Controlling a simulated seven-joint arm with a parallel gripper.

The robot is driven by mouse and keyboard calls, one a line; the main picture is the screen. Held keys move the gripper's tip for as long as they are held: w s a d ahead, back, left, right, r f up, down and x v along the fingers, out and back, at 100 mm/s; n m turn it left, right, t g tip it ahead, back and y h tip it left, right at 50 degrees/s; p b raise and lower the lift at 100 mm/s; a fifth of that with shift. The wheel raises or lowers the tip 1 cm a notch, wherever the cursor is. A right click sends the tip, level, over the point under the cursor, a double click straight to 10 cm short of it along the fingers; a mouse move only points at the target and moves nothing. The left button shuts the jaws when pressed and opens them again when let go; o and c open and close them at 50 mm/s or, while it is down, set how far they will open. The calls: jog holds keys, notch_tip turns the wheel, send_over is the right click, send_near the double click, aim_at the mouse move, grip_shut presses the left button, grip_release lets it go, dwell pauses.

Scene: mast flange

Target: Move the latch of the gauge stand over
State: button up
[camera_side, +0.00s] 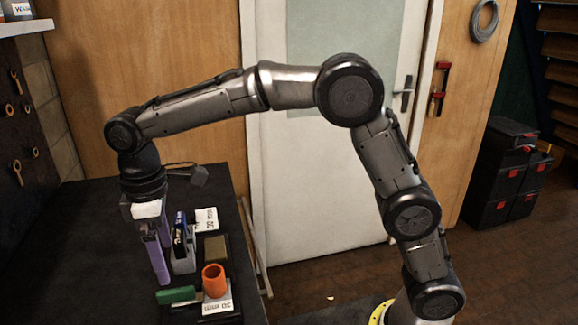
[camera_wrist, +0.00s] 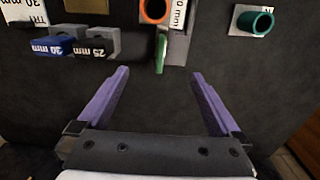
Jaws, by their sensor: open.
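A green bar (camera_side: 176,295), which looks like the latch, is at the near end of the gauge stand in the side view. In the wrist view the green bar (camera_wrist: 160,52) points toward me, beside a grey plate. The stand's dark base (camera_side: 236,262) carries a blue gauge (camera_wrist: 52,47) marked 30 mm and a black gauge (camera_wrist: 95,46) marked 25 mm in grey holders. My gripper (camera_wrist: 160,72) is open and empty, its purple fingers spread either side of the bar's line, short of it. In the side view my gripper (camera_side: 157,280) points down left of the stand.
An orange tube (camera_side: 213,280) stands right of the green bar, near a white label (camera_side: 220,304). A brass-coloured block (camera_side: 215,248) sits behind it. A green tube (camera_wrist: 255,20) on a white card is at right in the wrist view. The dark table (camera_side: 80,240) is clear at left.

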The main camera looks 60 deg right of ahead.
jog(key=s+d+r+m+t, duration=0.1)
jog(key=s+d+r, duration=0.1)
jog(key=d+r, duration=0.3)
jog(key=s+d+r+m+t, duration=0.1)
jog(key=s+d+r, duration=0.1)
jog(key=r, duration=0.5)
jog(key=s+d+m+t, duration=0.2)
jog(key=s+d, duration=0.7)
jog(key=s, duration=0.2)
jog(key=shift+s+r+m, duration=0.4)
jog(key=shift+r, duration=0.05)
jog(key=shift+d, duration=0.1)
jog(key=s+d+f+m+t, duration=0.1)
jog(key=s+d+f+m, duration=0.2)
jog(key=s+f, duration=0.6)
jog(key=shift+s+f+m+t, duration=0.35)
jog(key=shift+f+m, duration=0.25)
jog(key=shift+f, duration=0.15)
